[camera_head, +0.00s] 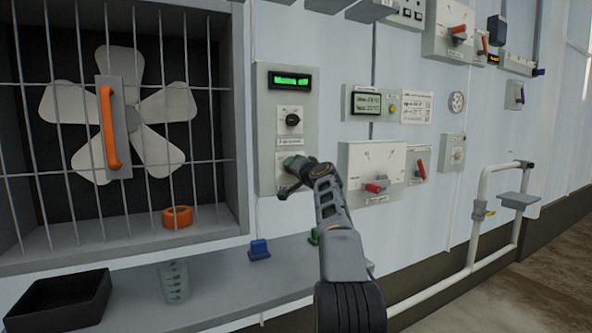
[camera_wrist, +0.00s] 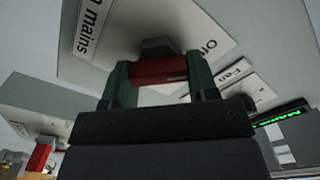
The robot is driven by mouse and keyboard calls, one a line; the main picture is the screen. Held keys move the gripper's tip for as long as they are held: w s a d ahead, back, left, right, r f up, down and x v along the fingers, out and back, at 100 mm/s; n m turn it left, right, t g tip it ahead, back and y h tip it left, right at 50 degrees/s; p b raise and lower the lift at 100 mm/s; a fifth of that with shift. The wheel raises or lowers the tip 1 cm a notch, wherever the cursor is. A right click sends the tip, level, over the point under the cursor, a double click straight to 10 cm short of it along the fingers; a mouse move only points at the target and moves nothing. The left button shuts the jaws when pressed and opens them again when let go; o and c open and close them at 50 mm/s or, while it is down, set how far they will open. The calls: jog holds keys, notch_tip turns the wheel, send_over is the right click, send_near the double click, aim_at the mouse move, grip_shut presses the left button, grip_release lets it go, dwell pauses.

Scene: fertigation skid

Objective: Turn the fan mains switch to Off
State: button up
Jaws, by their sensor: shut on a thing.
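The fan mains switch has a red handle (camera_wrist: 160,70) on a pale plate in the wrist view. Its plate carries a label ending in "mains" (camera_wrist: 92,22) and an "Off" mark (camera_wrist: 210,46). My gripper (camera_wrist: 158,84) has green fingertips closed on both sides of the red handle. In the head view my gripper (camera_head: 292,176) reaches the lower part of the grey control panel (camera_head: 268,130) and hides the handle. I cannot tell which position the handle points to.
Above my gripper are a black knob (camera_head: 292,119) and a green-lit display (camera_head: 290,81). To the right is a white box (camera_head: 358,160) with a red switch. The caged fan (camera_head: 135,100) is at left. A shelf (camera_head: 215,276) runs below.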

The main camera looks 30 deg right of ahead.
jog(key=o, duration=0.9)
jog(key=s+b, duration=0.1)
jog(key=s, duration=0.3)
jog(key=s+a+b, duration=0.1)
jog(key=s+b, duration=0.1)
jog(key=s, duration=0.3)
jog(key=s+a+b, duration=0.1)
jog(key=s+b, duration=0.1)
jog(key=s, duration=0.2)
jog(key=shift+s, duration=0.35)
jog(key=shift+d, duration=0.1)
